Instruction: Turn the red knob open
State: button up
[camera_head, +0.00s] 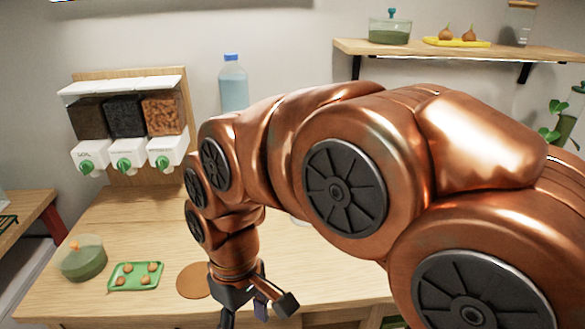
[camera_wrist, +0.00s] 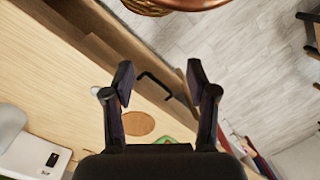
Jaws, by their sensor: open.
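No red knob shows in either view. A wall dispenser with three bins stands at the left in the head view, and its three knobs are green: left knob (camera_head: 87,167), middle knob (camera_head: 124,164) and right knob (camera_head: 163,163). The bins hold dark brown, black and orange-brown material. My gripper (camera_head: 258,309) hangs low at the table's front edge, to the right of and well below the dispenser. In the wrist view my gripper (camera_wrist: 160,84) has its fingers wide apart with nothing between them. A black handle (camera_wrist: 155,82) shows beyond the fingertips.
On the wooden table (camera_head: 130,220) are a green-tinted lidded bowl (camera_head: 83,261), a green tray (camera_head: 120,283) with several brown bulbs, and a brown disc (camera_head: 194,281). A blue-capped bottle (camera_head: 233,85) stands behind my arm. A wall shelf (camera_head: 450,50) is at right.

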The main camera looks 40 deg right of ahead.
jog(key=w+d+r+n+y+p, duration=0.1)
jog(key=w+d+r+n, duration=0.1)
jog(key=w+r, duration=0.35)
jog(key=w+d+r+n+y, duration=0.1)
jog(key=w+d+r+n, duration=0.15)
jog(key=w, duration=0.65)
jog(key=w+d+r+n+t+y+p, duration=0.1)
jog(key=w+d+r+n+t+p, duration=0.15)
jog(key=w+d, duration=0.55)
jog(key=d+f+n+t+p, duration=0.1)
jog(key=d+f+t, duration=0.1)
jog(key=d, duration=2.6)
jog(key=shift+p+x, duration=0.7)
jog(key=shift+x, duration=3.1)
jog(key=shift+d, duration=0.1)
jog(key=shift+c, duration=0.4)
grip_shut()
